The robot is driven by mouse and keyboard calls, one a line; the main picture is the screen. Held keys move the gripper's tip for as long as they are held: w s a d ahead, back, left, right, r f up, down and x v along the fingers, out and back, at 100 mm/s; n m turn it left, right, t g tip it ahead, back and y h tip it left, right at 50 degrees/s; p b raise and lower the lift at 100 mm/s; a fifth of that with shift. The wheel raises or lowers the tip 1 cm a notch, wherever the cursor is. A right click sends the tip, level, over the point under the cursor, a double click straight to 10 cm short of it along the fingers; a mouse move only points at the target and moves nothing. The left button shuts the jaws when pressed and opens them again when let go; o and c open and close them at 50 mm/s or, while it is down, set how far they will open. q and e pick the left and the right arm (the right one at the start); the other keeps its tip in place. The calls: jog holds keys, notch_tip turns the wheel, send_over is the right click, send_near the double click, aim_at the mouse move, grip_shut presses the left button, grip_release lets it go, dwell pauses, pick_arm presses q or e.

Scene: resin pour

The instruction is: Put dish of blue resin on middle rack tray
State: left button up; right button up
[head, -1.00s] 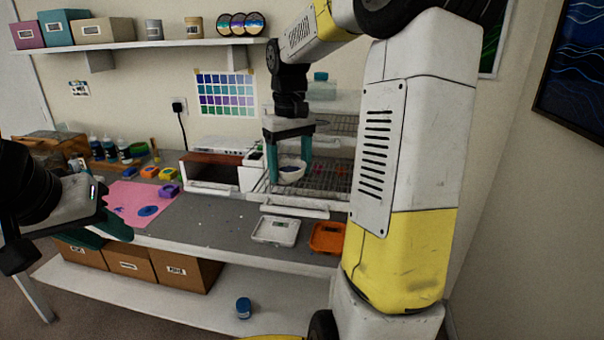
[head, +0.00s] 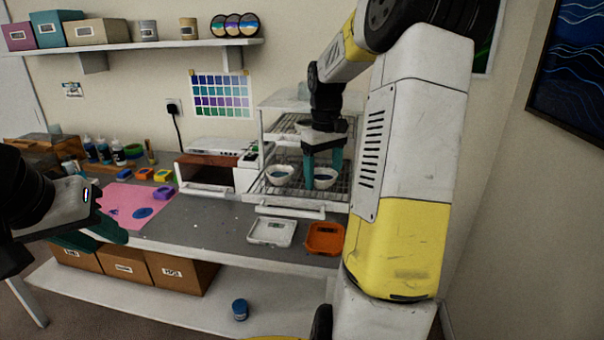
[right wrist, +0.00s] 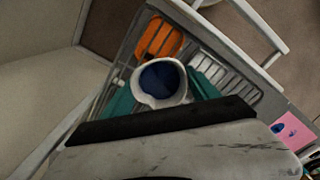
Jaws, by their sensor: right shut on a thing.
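A white dish of dark blue resin (head: 325,181) is between the teal fingers of my right gripper (head: 322,172), which is shut on it. In the right wrist view the blue resin (right wrist: 162,78) shows inside the white dish, between the fingers (right wrist: 160,92). The dish is over the right part of the lower visible wire tray (head: 300,196) of the white rack; I cannot tell whether it touches the wires. A second white dish (head: 280,175) sits on the left part of that tray. My left gripper (head: 100,232) is at the far left; its jaw opening is unclear.
A white scale (head: 271,232) and an orange tray (head: 324,238) lie on the bench in front of the rack. A second wire shelf (head: 287,124) is above the dishes. A white-and-brown box (head: 208,173) stands left of the rack. A pink mat (head: 130,200) lies further left.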

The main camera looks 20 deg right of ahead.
jog(key=shift+f, duration=0.1)
jog(key=o, duration=1.4)
notch_tip(320, 180, up, 12)
jog(key=s+a+f+m+t+y, duration=0.1)
jog(key=s+a+f+t, duration=0.1)
jog(key=s+a, duration=0.6)
jog(key=s+a+f+m+t+y, duration=0.1)
jog(key=s+a+t, duration=0.3)
jog(key=s+a, duration=0.4)
jog(key=s+f, duration=0.1)
jog(key=s, duration=0.2)
jog(key=shift+s+a+f, duration=0.15)
jog(key=shift+a+f, duration=0.1)
jog(key=shift+a, duration=0.1)
